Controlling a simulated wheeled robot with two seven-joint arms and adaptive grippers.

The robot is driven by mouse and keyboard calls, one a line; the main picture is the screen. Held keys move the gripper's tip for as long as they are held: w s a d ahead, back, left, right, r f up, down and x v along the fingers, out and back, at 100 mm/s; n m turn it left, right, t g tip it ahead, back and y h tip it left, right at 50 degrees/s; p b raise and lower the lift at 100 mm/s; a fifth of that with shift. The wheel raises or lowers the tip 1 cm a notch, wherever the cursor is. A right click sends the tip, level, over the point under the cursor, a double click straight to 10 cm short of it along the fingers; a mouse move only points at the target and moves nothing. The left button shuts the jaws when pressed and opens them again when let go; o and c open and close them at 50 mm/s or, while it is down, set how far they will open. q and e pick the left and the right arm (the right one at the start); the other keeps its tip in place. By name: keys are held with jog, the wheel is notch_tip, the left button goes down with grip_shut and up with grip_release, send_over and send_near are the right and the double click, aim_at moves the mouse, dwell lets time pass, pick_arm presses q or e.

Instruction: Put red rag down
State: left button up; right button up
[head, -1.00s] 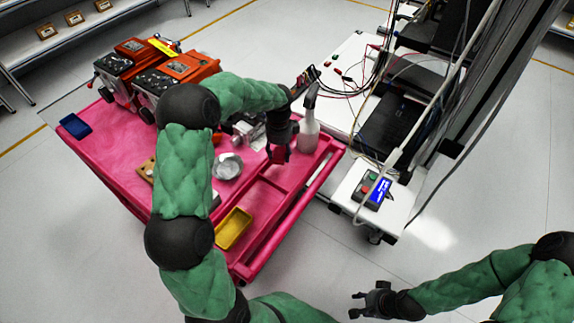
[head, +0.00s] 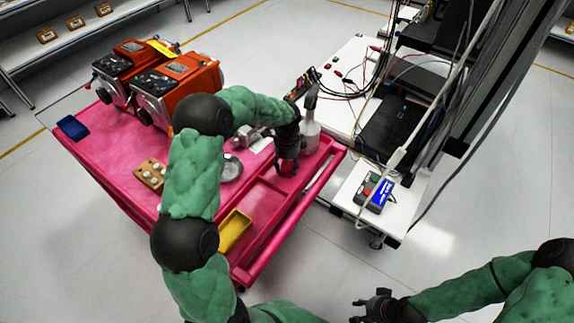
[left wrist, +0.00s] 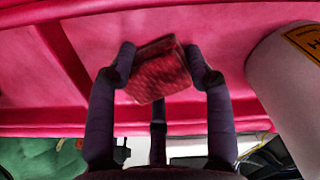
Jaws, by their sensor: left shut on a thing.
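The red rag (left wrist: 160,70) is a small dark red folded cloth. In the left wrist view it sits between the fingers of my left gripper (left wrist: 164,72), which is shut on it. In the head view my left gripper (head: 287,165) is over the right part of the pink cart top (head: 110,160), just in front of the white spray bottle (head: 310,136). I cannot tell whether the rag touches the cart surface. My right gripper (head: 370,303) is at the lower right, away from the cart, and seems empty with its fingers apart.
The spray bottle also shows close on the right in the left wrist view (left wrist: 292,75). A yellow tray (head: 234,230), a round metal dish (head: 231,168) and a wooden block (head: 151,174) are on the cart. Orange machines (head: 175,85) stand at its back left.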

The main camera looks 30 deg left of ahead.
aim_at(287, 165)
pick_arm(q)
jog(key=o, duration=1.2)
notch_tip(287, 165, up, 12)
jog(key=p, duration=0.4)
jog(key=shift+r, duration=0.1)
